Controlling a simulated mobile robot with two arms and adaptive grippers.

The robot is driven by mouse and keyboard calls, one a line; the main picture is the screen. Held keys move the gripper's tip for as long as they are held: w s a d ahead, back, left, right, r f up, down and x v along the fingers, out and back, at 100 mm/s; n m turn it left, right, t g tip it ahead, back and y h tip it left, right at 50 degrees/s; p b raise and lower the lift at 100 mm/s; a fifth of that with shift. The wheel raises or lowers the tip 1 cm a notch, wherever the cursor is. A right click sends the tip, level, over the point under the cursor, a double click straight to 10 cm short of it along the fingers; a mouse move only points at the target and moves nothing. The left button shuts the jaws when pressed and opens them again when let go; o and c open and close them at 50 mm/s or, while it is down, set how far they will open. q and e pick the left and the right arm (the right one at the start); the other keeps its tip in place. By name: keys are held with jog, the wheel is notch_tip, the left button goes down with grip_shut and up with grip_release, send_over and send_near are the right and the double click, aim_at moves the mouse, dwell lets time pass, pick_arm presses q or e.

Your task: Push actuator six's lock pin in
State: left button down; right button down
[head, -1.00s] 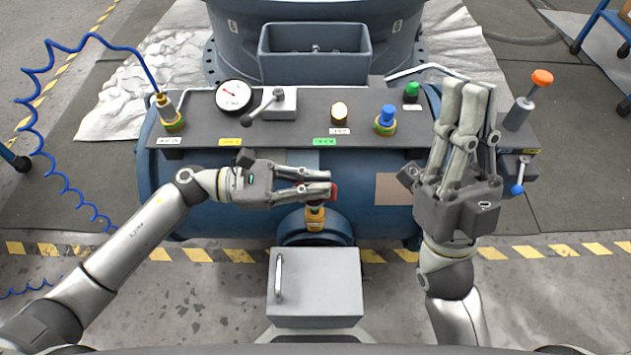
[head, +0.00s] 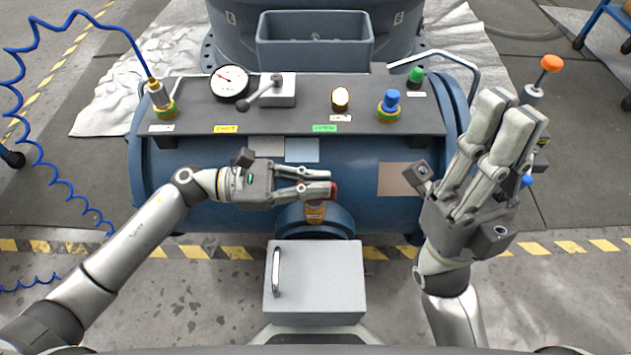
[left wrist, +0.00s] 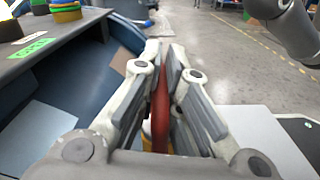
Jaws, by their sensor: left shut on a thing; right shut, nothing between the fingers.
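My left gripper (head: 325,188) is shut on a red handle (left wrist: 161,110) at the front of the blue tank. A yellow-brass fitting (head: 315,213) is just below the handle. My right gripper (head: 518,112) is shut and empty, its fingers pointing up and right beside the tank's right end. An orange knob on a rod (head: 551,63) stands just beyond its fingertips, with a visible gap in the picture. A blue knob (head: 527,181) shows behind the right hand, mostly hidden. I cannot tell which part is actuator six's lock pin.
The panel (head: 290,115) carries a gauge (head: 229,83), a black-handled lever (head: 262,94), a lit button (head: 340,98), a blue knob (head: 390,100) and a green one (head: 416,75). A grey box (head: 315,290) stands in front. A coiled blue hose (head: 40,140) hangs at left.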

pick_arm(q)
jog(key=c, duration=1.7)
grip_release()
jog(key=shift+s+a+f, duration=0.1)
jog(key=shift+f, duration=0.4)
jog(key=shift+o, duration=0.9)
jog(key=shift+a+f, duration=0.1)
jog(key=shift+a, duration=0.45)
jog(key=a+r, duration=0.1)
jog(key=a, duration=0.9)
jog(key=shift+a, duration=0.4)
